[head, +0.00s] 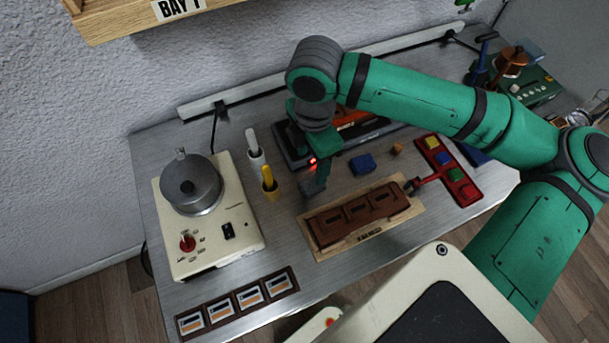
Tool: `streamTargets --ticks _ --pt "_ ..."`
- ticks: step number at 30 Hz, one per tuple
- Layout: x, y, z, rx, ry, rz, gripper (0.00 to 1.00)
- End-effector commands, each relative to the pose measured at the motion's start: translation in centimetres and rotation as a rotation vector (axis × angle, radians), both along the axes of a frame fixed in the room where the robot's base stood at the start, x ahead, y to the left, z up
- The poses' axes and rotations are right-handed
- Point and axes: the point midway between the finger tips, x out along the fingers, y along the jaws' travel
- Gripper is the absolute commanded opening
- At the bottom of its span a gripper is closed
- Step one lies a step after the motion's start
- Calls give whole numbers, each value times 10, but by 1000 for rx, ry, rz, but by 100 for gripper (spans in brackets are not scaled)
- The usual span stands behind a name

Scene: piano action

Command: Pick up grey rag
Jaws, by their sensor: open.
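I cannot make out a grey rag for certain in the head view; it may be hidden behind my gripper or arm. My gripper (314,184) is open and points down over the metal bench, between a yellow-topped holder and a brown wooden piece. A small red light shows at its side. I see nothing held between the fingers, though they are small and partly hidden. A dark tray-like thing (290,152) with an orange part lies behind my gripper, partly covered by it.
A cream hotplate unit (208,243) with a grey pot (191,184) stands left. A brown piece on a wooden board (320,247) lies in front of my gripper. A blue block (361,164), a red button panel (463,190) and a green machine (541,92) are to the right.

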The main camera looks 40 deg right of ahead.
Motion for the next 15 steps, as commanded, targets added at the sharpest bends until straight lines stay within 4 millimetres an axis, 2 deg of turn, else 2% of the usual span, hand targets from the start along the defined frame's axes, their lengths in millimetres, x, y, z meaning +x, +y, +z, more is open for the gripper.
streamTargets --ticks 6,15 --pt "-1 -1 -31 1 0 -4 58" --pt "-1 1 -54 1 1 -1 58"
